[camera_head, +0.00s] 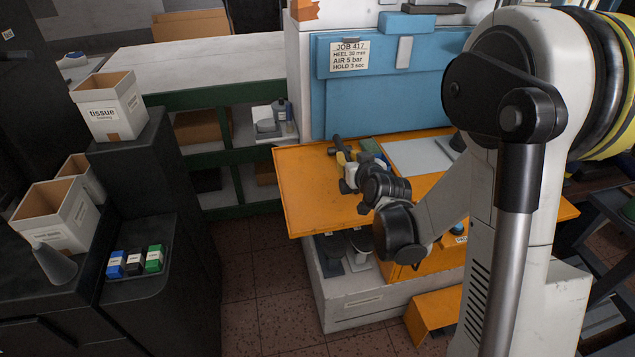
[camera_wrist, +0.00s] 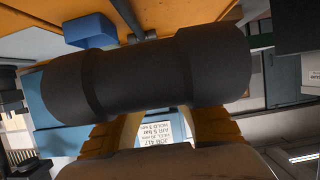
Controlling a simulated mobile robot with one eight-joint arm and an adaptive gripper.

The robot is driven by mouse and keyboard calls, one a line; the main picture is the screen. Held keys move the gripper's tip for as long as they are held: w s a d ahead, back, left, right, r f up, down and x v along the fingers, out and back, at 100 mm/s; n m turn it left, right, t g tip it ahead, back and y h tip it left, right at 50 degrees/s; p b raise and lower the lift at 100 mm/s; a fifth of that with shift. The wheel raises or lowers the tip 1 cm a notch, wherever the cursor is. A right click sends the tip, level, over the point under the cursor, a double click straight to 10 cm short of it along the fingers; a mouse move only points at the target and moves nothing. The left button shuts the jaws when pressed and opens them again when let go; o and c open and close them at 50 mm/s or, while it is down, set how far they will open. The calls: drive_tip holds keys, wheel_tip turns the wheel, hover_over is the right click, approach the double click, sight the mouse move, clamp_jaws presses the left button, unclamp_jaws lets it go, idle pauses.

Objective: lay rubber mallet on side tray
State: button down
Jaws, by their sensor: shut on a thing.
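The rubber mallet shows in the wrist view as a thick black head (camera_wrist: 165,72) lying across the picture in front of my yellow fingers. In the head view its dark shape (camera_head: 338,146) shows small at my gripper (camera_head: 344,160). I cannot tell whether the mallet touches the tray. The fingertips and much of the handle are hidden.
A grey plate (camera_head: 415,157) and a small green item (camera_head: 370,146) are right of my gripper. The blue press panel (camera_head: 337,100) stands behind. The tray's left part is clear. A dark cabinet with white boxes (camera_head: 109,107) stands across the aisle.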

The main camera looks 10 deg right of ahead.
drive_tip(key=b, duration=0.4)
hover_over(322, 177)
wheel_tip(322, 177, down, 7)
drive_tip(key=shift+r, duration=0.1)
wheel_tip(322, 177, down, 4)
drive_tip(key=shift+f+b, duration=0.1)
drive_tip(key=shift+b, duration=1.15)
drive_tip(key=c, duration=1.5)
unclamp_jaws()
drive_tip(key=shift+o, duration=0.3)
